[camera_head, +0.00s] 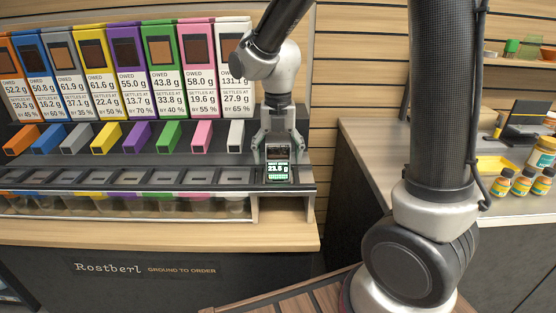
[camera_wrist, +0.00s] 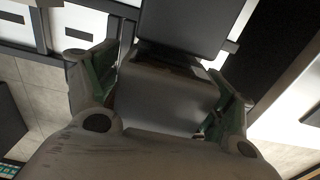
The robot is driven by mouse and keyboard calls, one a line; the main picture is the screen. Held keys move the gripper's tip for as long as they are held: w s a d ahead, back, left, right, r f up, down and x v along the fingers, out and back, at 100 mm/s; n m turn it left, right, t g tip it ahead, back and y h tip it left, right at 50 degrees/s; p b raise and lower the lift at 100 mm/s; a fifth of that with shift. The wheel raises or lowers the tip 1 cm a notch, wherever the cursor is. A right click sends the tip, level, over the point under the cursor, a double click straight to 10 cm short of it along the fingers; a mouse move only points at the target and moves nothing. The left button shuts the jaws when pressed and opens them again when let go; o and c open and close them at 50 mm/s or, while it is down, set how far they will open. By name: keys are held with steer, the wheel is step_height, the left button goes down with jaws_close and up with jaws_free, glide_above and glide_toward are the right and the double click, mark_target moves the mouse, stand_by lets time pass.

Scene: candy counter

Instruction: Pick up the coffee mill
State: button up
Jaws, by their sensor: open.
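My gripper (camera_head: 277,146) points down at the right end of the dispenser row. Its fingers stand apart on either side of a small dark unit with a lit green display (camera_head: 277,171). The display seems to read about 22.6 g. In the wrist view, a grey boxy body (camera_wrist: 165,92) lies between the two open fingers, with a dark flat panel (camera_wrist: 185,25) beyond it. This may be the coffee mill, but I cannot tell for sure. I cannot tell whether either finger touches it. My gripper hides its upper part in the head view.
Colour-coded dispensers with label panels (camera_head: 143,85) and spouts stand left of my gripper, above a row of dark trays (camera_head: 150,178). An open wooden cubby (camera_head: 285,212) lies below the display. Several small bottles (camera_head: 522,182) and a jar (camera_head: 543,153) stand on the right counter (camera_head: 375,150).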

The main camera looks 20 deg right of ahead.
steer(key=c, duration=1.6)
steer(key=shift+r, duration=0.1)
